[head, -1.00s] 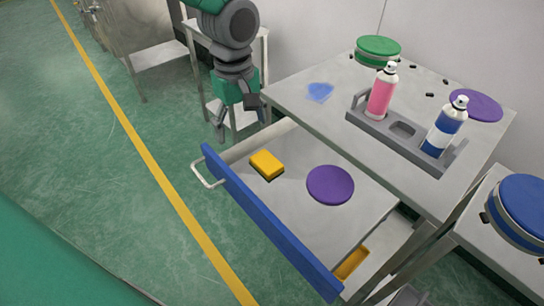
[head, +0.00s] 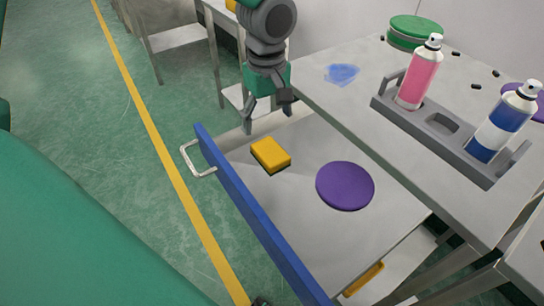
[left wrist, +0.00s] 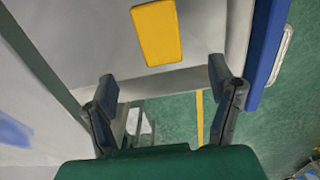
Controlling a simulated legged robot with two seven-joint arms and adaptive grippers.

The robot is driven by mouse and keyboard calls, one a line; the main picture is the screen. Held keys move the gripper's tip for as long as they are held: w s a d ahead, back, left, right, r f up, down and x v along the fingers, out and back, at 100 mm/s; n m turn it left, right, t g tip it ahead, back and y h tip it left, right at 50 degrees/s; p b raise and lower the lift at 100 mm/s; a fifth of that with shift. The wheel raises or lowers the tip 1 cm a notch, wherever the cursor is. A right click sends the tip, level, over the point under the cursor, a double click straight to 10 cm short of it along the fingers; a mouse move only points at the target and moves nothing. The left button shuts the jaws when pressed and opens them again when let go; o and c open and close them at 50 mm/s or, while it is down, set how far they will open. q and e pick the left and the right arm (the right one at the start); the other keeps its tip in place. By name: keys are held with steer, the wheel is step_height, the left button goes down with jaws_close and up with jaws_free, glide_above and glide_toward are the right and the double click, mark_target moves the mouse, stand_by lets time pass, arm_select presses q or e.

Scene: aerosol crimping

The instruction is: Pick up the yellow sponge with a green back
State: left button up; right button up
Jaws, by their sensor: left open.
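The yellow sponge (head: 271,153) lies flat in the open drawer, yellow side up, with a dark green layer at its lower edge. It also shows in the left wrist view (left wrist: 157,33), beyond the fingertips at the top. My left gripper (head: 267,120) is open and empty, by the drawer's left end wall and just above the sponge in the head view. In the left wrist view the two fingers (left wrist: 163,80) are spread wide, with nothing between them. My right gripper is not recognisable in these views.
The drawer (head: 245,205) has a blue front with a metal handle and holds a purple disc (head: 345,186) right of the sponge. The steel table (head: 370,120) beside it carries a grey holder (head: 440,125) with a pink can (head: 420,72) and a blue-white can (head: 502,120).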

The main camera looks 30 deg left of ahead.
mark_target(269, 149)
arm_select(q)
step_height(269, 149, down, 4)
steer(key=shift+w+f+b, duration=0.15)
steer(key=shift+f+b, duration=0.1)
steer(key=shift+b, duration=0.2)
steer(key=shift+a+f, duration=0.1)
steer(key=shift+f, duration=0.4)
steer(key=f, duration=0.1)
steer(key=f+b, duration=0.1)
steer(key=f, duration=0.1)
steer(key=f+b, duration=0.1)
steer(key=shift+d+f, duration=0.3)
steer(key=shift+s, duration=0.2)
steer(key=shift+r, duration=0.1)
steer(key=c, duration=0.9)
